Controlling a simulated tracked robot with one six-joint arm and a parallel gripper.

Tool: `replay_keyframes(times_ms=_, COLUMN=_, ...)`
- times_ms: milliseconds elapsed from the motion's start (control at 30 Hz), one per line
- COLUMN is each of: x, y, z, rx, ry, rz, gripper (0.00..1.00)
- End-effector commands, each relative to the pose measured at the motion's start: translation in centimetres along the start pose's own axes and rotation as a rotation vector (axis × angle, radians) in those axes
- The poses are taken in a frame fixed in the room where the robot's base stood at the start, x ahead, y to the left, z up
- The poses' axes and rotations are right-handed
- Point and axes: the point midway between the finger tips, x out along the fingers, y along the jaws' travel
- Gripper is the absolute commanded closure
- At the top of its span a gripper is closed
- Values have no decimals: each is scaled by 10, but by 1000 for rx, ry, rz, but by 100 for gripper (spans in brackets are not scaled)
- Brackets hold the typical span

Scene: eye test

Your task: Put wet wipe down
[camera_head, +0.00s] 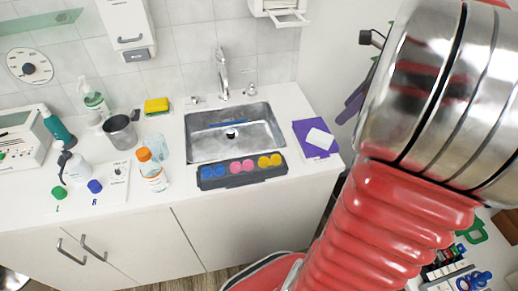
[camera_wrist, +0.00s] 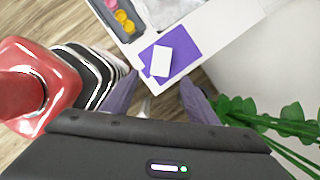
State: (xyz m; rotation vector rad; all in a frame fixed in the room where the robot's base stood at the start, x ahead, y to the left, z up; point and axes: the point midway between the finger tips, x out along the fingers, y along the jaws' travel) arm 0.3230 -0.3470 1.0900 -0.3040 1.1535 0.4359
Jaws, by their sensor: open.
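A white rectangular piece, which looks like the wet wipe (camera_head: 320,138), lies flat on a purple mat (camera_head: 301,129) at the counter's right end. In the wrist view the white wipe (camera_wrist: 161,62) rests on the purple mat (camera_wrist: 184,39) near the counter edge. My gripper (camera_wrist: 159,92) is open, its two grey-purple fingers spread wide with nothing between them. The wipe appears beyond the fingertips, apart from them. In the head view my red and metal arm covers the right side, and most of the gripper is hidden.
A sink (camera_head: 234,133) lies left of the mat, with a dark tray (camera_head: 242,181) of coloured pieces in front. An orange-capped bottle (camera_head: 153,176) and a metal cup (camera_head: 120,132) stand further left. Green leaves (camera_wrist: 262,118) are right of my gripper.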

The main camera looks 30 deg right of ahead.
Motion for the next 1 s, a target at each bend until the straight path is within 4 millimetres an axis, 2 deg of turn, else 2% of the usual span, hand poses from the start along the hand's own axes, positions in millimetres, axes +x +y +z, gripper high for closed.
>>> replay_keyframes(times_ms=167, x=5, y=23, z=27, rx=-182, ry=26, rz=-2, gripper=47)
replay_keyframes(times_ms=500, x=22, y=105, z=93, rx=-833, ry=109, rz=-10, gripper=47)
replay_keyframes(times_ms=700, x=30, y=156, z=118, rx=-1229, ry=149, rz=-19, gripper=47)
replay_keyframes(times_ms=1000, x=42, y=229, z=136, rx=-1823, ry=200, rz=-44, gripper=47)
